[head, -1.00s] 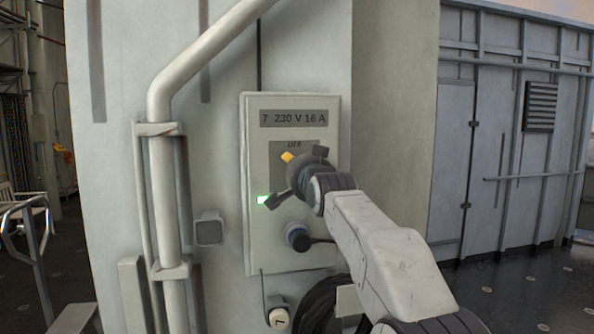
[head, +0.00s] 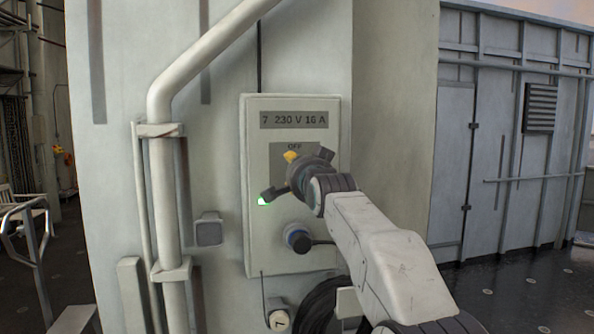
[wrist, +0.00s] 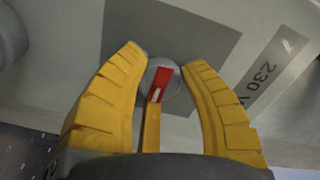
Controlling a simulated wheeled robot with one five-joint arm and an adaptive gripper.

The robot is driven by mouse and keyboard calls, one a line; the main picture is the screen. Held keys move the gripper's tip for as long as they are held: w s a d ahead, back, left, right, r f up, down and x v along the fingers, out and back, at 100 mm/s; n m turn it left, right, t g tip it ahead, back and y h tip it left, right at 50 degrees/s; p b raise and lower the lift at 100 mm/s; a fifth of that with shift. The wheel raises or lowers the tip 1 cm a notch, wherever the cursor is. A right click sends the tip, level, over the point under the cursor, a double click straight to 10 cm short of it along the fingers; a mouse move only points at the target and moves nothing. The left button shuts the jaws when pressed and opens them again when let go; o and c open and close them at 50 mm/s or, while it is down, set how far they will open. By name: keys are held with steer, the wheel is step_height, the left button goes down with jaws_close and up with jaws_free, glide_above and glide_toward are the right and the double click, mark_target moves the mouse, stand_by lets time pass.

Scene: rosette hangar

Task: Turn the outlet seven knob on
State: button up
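The outlet seven panel (head: 292,250) is a pale box labelled "7 230 V 16 A", with an "OFF" mark above the knob area. My gripper (head: 300,172) is at the panel's middle and covers the knob in the head view. In the wrist view the knob (wrist: 164,76) shows as a round grey disc with a red bar and a white mark. My gripper's yellow fingers (wrist: 166,58) stand open on either side of it, with gaps showing. A narrow yellow strip (wrist: 151,128) lies below the red bar; I cannot tell what it belongs to.
A green light (head: 263,202) shows beside my gripper. A thick pipe (head: 164,200) runs up the wall at left.

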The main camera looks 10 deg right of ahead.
steer(key=o, duration=0.5)
steer(key=s, duration=1.2)
stand_by(0.6)
